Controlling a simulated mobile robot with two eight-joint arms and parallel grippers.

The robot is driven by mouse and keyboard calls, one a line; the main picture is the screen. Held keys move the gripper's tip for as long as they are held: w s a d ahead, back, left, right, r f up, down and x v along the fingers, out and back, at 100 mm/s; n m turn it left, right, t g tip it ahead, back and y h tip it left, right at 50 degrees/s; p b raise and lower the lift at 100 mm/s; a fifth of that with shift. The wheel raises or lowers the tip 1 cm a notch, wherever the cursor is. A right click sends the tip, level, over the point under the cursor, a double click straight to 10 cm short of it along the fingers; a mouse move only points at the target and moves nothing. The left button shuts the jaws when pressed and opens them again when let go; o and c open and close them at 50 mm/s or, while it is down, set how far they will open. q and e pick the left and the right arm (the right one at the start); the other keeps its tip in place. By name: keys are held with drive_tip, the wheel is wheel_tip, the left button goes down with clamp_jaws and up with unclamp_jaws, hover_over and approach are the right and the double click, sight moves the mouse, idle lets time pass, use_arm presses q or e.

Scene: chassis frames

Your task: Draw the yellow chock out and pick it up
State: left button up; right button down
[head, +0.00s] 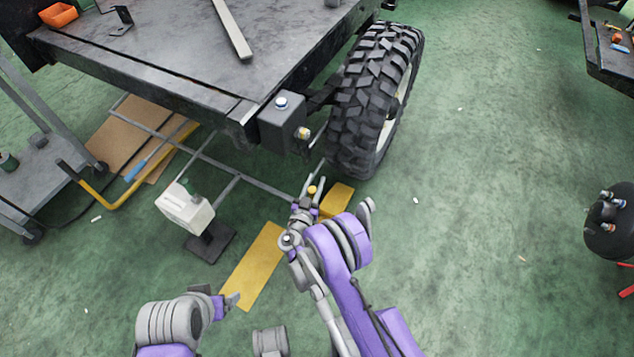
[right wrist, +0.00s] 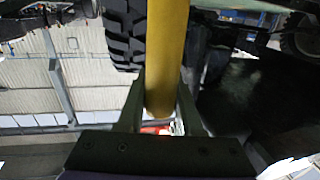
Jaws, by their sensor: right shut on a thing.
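The yellow chock (head: 339,198) is in the head view on the green floor, just below the big black tyre (head: 368,105). Whether it touches the tyre I cannot tell. My right gripper (head: 311,187) is at the chock's left side, partly covering it. In the right wrist view a yellow bar-like part of the chock (right wrist: 167,60) runs between the two fingers of my right gripper (right wrist: 160,108), which is shut on it. My left gripper (head: 232,300) is low in the head view, apart from the chock; its fingers are too small to judge.
A dark metal deck (head: 190,50) overhangs the floor beside the tyre. A pale box (head: 184,211) stands on a black base to the left. A flat yellow strip (head: 252,265) lies near my arms. Open green floor (head: 480,200) extends right.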

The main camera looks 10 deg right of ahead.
use_arm(q)
drive_tip(key=shift+s+a, duration=0.1)
drive_tip(key=shift+s, duration=0.3)
use_arm(e)
drive_tip(key=shift+s+a, duration=0.3)
drive_tip(key=shift+s, duration=0.15)
drive_tip(key=c, duration=0.5)
unclamp_jaws()
